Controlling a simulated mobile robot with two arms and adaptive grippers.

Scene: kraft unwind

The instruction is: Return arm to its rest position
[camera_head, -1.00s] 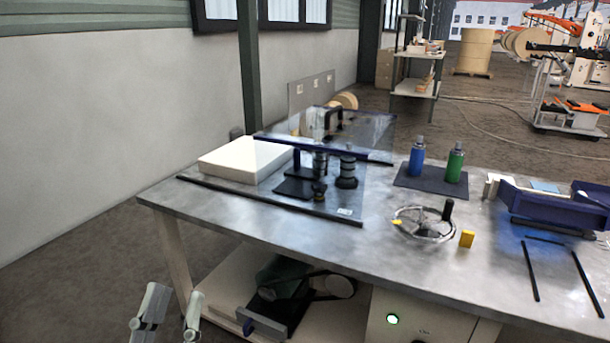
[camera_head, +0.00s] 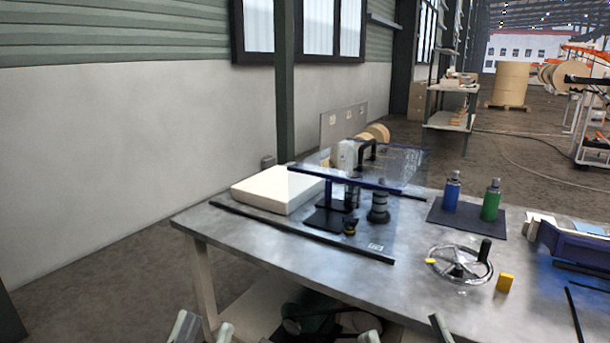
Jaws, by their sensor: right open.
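My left gripper (camera_head: 207,325) shows only its fingertips at the bottom edge, left of centre. The two pale fingers stand apart with nothing between them, in front of the workbench (camera_head: 255,240). My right gripper (camera_head: 405,331) shows at the bottom edge right of centre. Its fingertips are wide apart and empty, below the bench's front edge. The rest of both arms is out of view.
The floor at left is clear.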

